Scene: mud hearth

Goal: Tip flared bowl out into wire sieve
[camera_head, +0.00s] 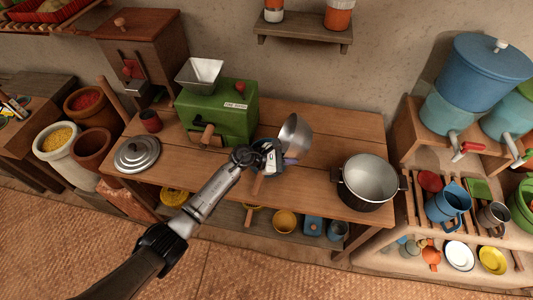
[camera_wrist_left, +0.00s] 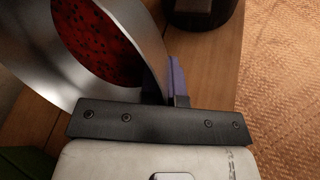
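The flared bowl (camera_head: 295,137) is a shiny metal bowl, tilted above the table in the head view. In the left wrist view the bowl (camera_wrist_left: 75,85) fills the upper left, and dark red contents with black specks (camera_wrist_left: 100,38) lie inside it. My left gripper (camera_head: 284,161) is at the bowl's wall and appears shut on it. One purple finger (camera_wrist_left: 177,80) shows against the outside of the bowl; the other is mostly hidden. My right gripper is not in view.
A green mill (camera_head: 222,113) with a metal hopper stands behind left on the wooden table (camera_head: 322,182). A large metal pot (camera_head: 369,182) stands at the right, and a metal lid (camera_head: 137,154) lies at the left. Clear tabletop lies between bowl and pot.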

